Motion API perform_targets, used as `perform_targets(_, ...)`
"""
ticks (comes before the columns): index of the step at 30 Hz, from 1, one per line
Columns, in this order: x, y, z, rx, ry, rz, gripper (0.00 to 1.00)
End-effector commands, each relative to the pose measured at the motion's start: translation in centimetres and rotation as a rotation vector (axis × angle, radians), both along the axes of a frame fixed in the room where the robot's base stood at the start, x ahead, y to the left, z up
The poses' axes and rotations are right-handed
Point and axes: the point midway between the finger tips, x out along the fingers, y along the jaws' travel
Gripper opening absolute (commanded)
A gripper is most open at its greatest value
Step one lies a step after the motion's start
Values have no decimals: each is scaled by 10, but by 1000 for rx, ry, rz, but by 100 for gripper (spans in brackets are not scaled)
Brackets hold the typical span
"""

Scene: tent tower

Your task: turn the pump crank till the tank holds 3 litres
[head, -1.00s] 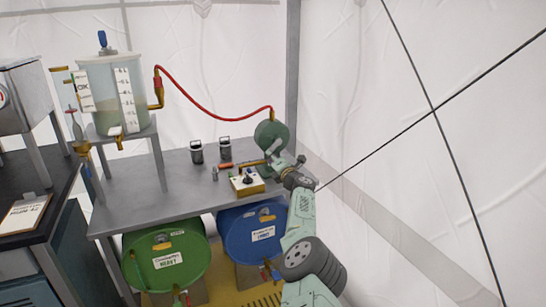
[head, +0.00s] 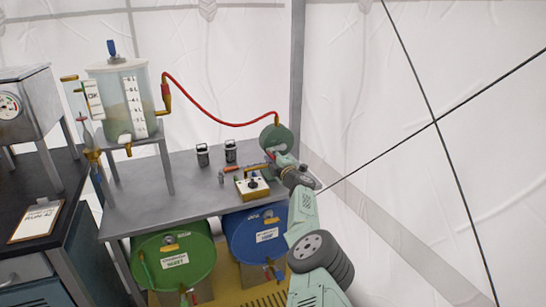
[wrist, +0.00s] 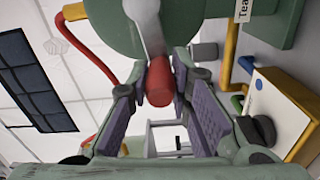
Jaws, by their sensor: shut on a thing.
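The clear tank (head: 108,98) stands on a grey stand at the back left in the head view. It has a white level scale and holds greenish liquid; the exact level is too small to read. A red hose (head: 205,117) runs from it to the round green pump (head: 279,137) at the bench's right end. The crank's red handle (wrist: 159,84) shows in the wrist view, at the end of a grey crank arm (wrist: 145,28). My gripper (head: 279,161) is at the pump, its purple pads shut on the red handle. Its fingertips are small in the head view.
A yellow-and-white control box (head: 252,187) with a black knob sits close beside my gripper. Two dark canisters (head: 203,155) stand behind on the bench (head: 150,200). Green (head: 175,262) and blue (head: 258,238) drums lie below. A tent wall and dark lines are to the right.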

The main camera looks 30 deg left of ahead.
Motion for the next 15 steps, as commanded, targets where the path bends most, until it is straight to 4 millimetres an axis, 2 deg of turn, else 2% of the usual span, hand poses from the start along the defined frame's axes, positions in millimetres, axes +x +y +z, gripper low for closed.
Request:
perform_targets(1,0,1,6,7,0,-1,0)
perform_targets(14,1,1,8,13,4,-3,0)
perform_targets(15,1,0,8,14,3,-3,20)
